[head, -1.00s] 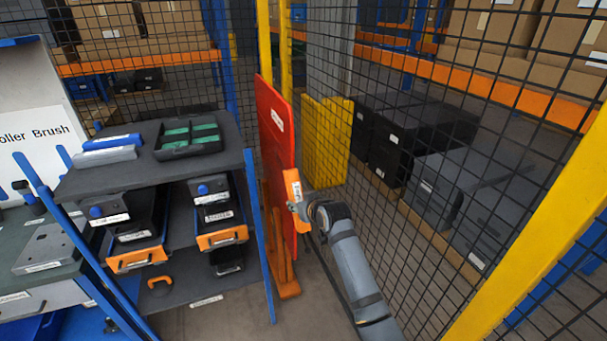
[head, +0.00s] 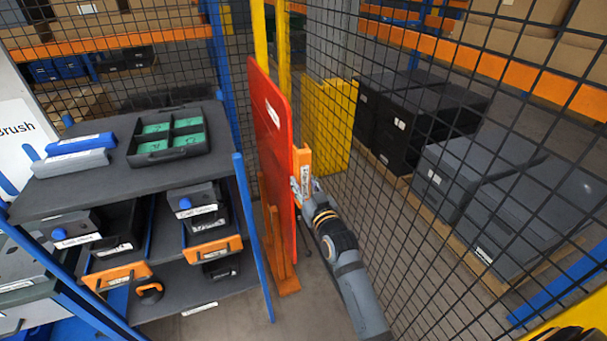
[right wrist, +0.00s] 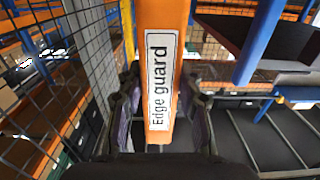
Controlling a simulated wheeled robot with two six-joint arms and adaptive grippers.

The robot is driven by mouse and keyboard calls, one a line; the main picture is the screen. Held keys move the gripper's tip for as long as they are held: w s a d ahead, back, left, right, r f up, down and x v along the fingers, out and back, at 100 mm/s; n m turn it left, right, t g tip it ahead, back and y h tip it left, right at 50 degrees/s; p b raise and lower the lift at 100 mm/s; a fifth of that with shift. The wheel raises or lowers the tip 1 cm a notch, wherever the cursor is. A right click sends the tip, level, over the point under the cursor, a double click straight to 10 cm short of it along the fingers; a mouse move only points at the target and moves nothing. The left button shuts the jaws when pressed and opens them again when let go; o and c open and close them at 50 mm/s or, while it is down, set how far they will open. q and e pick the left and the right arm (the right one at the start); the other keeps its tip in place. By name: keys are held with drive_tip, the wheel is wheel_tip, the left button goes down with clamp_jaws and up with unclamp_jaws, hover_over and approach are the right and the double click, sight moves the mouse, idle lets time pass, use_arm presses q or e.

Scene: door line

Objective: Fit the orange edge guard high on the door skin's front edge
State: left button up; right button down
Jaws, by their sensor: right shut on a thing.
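The orange edge guard (head: 304,160) is upright in my right gripper (head: 302,187), beside the front edge of the red door skin (head: 272,135). In the head view the guard overlaps or borders that edge at about mid-height. I cannot tell whether it touches the door skin or sits on it. In the right wrist view the labelled guard (right wrist: 161,70) stands between the two dark fingers of my right gripper (right wrist: 160,115), which are shut on it. The door skin does not show clearly there.
The door skin stands on an orange-brown stand (head: 284,270). A dark shelf unit (head: 85,190) with blue posts, bins and a green-lined tray (head: 168,136) is close on the left. A mesh fence (head: 420,230) runs on the right, with a yellow panel (head: 328,125) behind the door skin.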

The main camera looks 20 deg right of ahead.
sight(291, 163)
drive_tip(key=shift+w+a+r+b, duration=0.25)
drive_tip(key=shift+w+b, duration=0.4)
drive_tip(key=w, duration=0.2)
drive_tip(key=w+b, duration=0.1)
drive_tip(key=shift+w+f, duration=0.25)
drive_tip(key=shift+w, duration=0.1)
drive_tip(key=shift+r, duration=0.15)
use_arm(q)
drive_tip(key=shift+s+a+f, duration=0.2)
drive_tip(key=shift+s+f, duration=1.15)
drive_tip(key=shift+w, duration=0.1)
use_arm(e)
drive_tip(key=shift+w, duration=0.4)
use_arm(q)
drive_tip(key=shift+f+b, duration=0.35)
drive_tip(key=shift+b, duration=0.1)
use_arm(e)
drive_tip(key=shift+w, duration=1.25)
